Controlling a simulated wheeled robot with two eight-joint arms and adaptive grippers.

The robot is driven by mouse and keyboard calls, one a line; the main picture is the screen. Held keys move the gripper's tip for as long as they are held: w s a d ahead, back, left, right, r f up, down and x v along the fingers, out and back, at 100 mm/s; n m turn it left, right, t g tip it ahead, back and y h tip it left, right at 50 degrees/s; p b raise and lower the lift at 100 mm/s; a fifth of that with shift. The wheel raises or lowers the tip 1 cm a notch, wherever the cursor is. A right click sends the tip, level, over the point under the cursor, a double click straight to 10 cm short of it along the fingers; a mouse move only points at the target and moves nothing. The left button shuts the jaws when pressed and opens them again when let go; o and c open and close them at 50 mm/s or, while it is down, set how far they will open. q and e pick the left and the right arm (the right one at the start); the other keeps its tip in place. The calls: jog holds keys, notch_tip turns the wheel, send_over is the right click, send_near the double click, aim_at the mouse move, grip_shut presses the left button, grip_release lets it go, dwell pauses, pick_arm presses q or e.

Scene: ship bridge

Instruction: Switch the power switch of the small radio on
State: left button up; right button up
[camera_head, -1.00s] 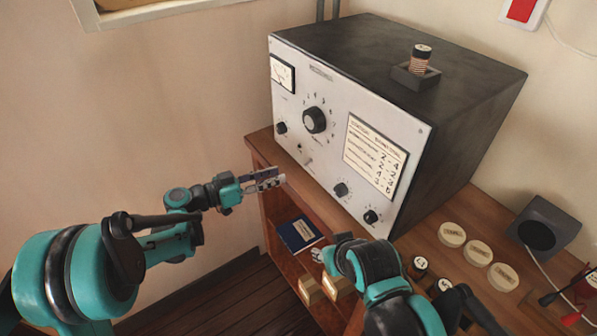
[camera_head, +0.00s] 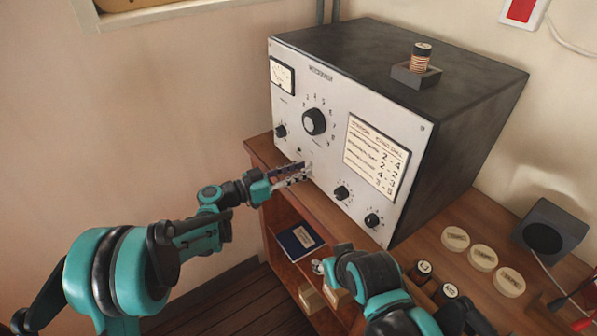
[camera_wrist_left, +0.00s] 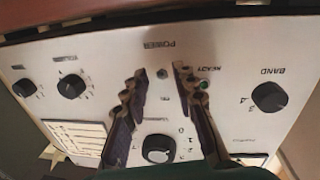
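The small radio is a dark box (camera_head: 455,150) with a pale front panel (camera_head: 335,95), standing on a wooden desk. In the left wrist view the panel is upside down, and the power switch (camera_wrist_left: 162,74) is a small part beside the POWER label (camera_wrist_left: 159,45). My left gripper (camera_head: 308,172) is at the lower panel; its open fingers (camera_wrist_left: 161,85) lie on either side of the switch with a gap. In the head view the fingers hide the switch. I cannot tell its position. My right arm is low in front of the desk; its fingers cannot be made out.
Several knobs are on the panel, including the large dial (camera_head: 314,121) and two lower knobs (camera_head: 342,193). Round pale discs (camera_head: 482,258), a dark speaker-like box (camera_head: 548,229) and red items (camera_head: 585,300) are at the right. A blue book (camera_head: 298,240) lies on the shelf below.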

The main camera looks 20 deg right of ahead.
aim_at(309, 165)
pick_arm(q)
grip_shut()
jog(key=shift+r, duration=0.1)
jog(key=shift+r+y+p, duration=0.2)
jog(key=shift+y+p, duration=0.1)
jog(key=shift+p, duration=0.35)
notch_tip(309, 165, up, 2)
jog(key=y+p, duration=0.2)
jog(key=p, duration=0.1)
jog(key=g+y+p, duration=0.1)
jog(key=y+p, duration=0.1)
jog(key=p, duration=0.1)
jog(key=y+p, duration=0.1)
jog(key=p, duration=0.2)
jog(key=shift+d+r+n+g+y, duration=0.15)
jog(key=shift+r+n+g+y, duration=0.15)
jog(key=shift+g+y, duration=0.1)
jog(key=shift+w+d+r+g+y+p, duration=0.1)
jog(key=shift+d+g+y+p, duration=0.1)
jog(key=shift+y+p, duration=0.55)
jog(key=shift+w+d+r+g+y+p, duration=0.1)
jog(key=shift+g+y+p, duration=0.1)
jog(key=shift+y+p, duration=0.55)
jog(key=shift+a+f, duration=0.1)
